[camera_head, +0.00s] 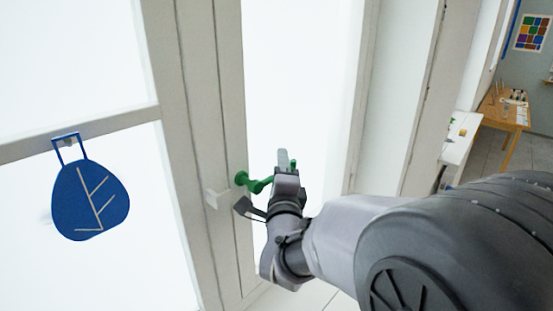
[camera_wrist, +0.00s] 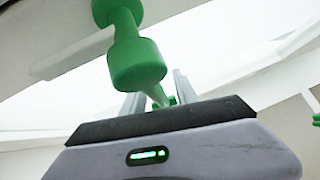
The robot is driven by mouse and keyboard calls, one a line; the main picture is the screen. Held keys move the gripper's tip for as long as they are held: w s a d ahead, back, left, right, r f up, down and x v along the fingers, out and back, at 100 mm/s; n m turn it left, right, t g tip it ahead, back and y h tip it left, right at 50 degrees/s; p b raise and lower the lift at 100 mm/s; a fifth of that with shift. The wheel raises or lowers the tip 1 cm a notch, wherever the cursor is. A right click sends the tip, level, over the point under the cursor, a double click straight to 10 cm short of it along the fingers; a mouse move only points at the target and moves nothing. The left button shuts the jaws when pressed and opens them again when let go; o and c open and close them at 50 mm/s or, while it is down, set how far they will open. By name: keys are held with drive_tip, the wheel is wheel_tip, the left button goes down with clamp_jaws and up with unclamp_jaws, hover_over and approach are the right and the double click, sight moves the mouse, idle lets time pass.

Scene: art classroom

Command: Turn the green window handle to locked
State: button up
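The green window handle (camera_head: 256,185) is fixed to the white window frame, and its arm reaches right toward my gripper (camera_head: 287,165). In the wrist view the handle (camera_wrist: 136,62) comes down from the frame, with a thick round part narrowing to a thin end. My gripper (camera_wrist: 156,98) is open, one finger on each side of that thin end. Gaps seem to show beside it. Whether a finger touches the handle cannot be told. The gripper body hides the handle's far end.
A blue leaf-shaped ornament (camera_head: 90,200) hangs from the window bar at the left. A white block (camera_head: 217,198) sits on the frame beside the handle. A white counter (camera_head: 458,145) and a wooden table (camera_head: 506,112) stand far right. Another green piece (camera_wrist: 316,119) shows at the wrist view's right edge.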

clamp_jaws()
idle(1.4)
